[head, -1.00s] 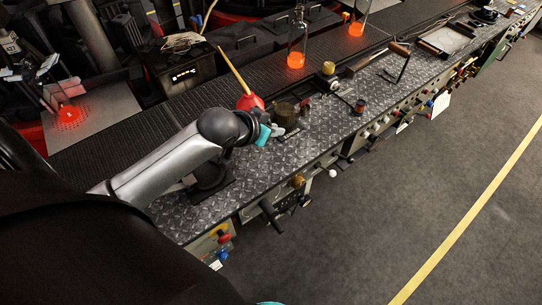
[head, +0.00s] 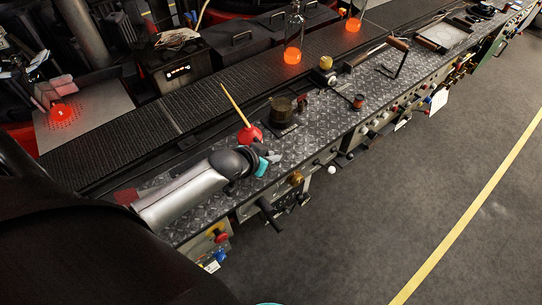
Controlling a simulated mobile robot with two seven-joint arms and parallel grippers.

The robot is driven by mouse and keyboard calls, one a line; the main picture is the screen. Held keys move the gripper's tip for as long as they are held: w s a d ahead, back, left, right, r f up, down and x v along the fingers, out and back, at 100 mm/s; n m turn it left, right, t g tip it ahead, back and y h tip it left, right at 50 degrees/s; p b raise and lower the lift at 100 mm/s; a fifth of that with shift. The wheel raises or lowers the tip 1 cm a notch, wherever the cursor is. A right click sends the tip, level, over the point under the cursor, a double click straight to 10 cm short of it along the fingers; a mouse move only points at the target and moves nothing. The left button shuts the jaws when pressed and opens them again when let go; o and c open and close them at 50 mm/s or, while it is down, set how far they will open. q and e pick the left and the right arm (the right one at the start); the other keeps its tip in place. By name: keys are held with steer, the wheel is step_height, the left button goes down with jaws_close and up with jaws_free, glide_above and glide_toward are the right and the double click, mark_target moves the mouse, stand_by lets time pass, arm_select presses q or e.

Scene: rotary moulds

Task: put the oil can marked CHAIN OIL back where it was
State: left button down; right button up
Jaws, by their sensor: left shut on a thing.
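The red oil can (head: 249,134) has a long thin yellowish spout that points up and to the left. It is in the head view, over the near part of the patterned metal bench top (head: 318,128). My left gripper (head: 264,160) is at the near side of the can and is shut on it. The gripper and wrist cover the can's lower part, so I cannot tell whether its base touches the bench. No marking on the can is readable. My right gripper is not in view.
A dark pot (head: 282,109) stands just right of the can. Farther right are a small brown spool (head: 359,101) and a yellow-topped piece (head: 326,62). Knobs and levers line the bench's front.

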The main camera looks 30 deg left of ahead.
arm_select(q)
steer(key=shift+w+r, duration=0.1)
steer(key=c, duration=0.9)
jaws_free()
steer(key=shift+f, duration=0.2)
steer(key=shift+r, duration=0.1)
steer(key=shift+s+r, duration=0.2)
steer(key=shift+s, duration=0.05)
steer(key=p+v, duration=0.2)
steer(key=v, duration=0.9)
steer(key=shift+s+r, duration=0.25)
